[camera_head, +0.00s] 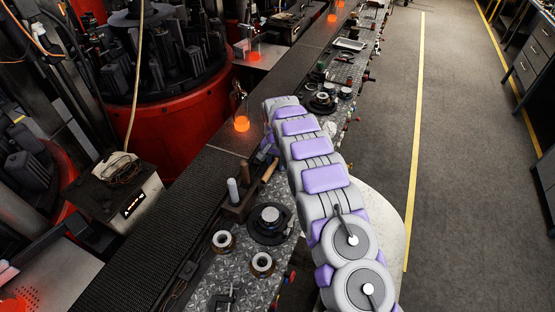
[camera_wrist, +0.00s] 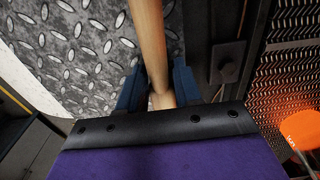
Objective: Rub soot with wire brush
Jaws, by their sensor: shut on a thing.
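My gripper (camera_wrist: 158,84) is shut on a light wooden handle (camera_wrist: 150,38), which fits the wire brush; the handle runs up and out of the wrist view, and no bristles show. In the head view my gripper (camera_head: 268,146) is at the far end of my arm, low over the bench and partly hidden by the arm. The wooden handle (camera_head: 269,170) shows just below it there. I cannot make out any soot patch in either view.
A diamond-plate bench (camera_head: 200,292) carries a dark round mould (camera_head: 269,222), two small rings and a wooden block with upright pegs (camera_head: 238,203). The floor at right is clear.

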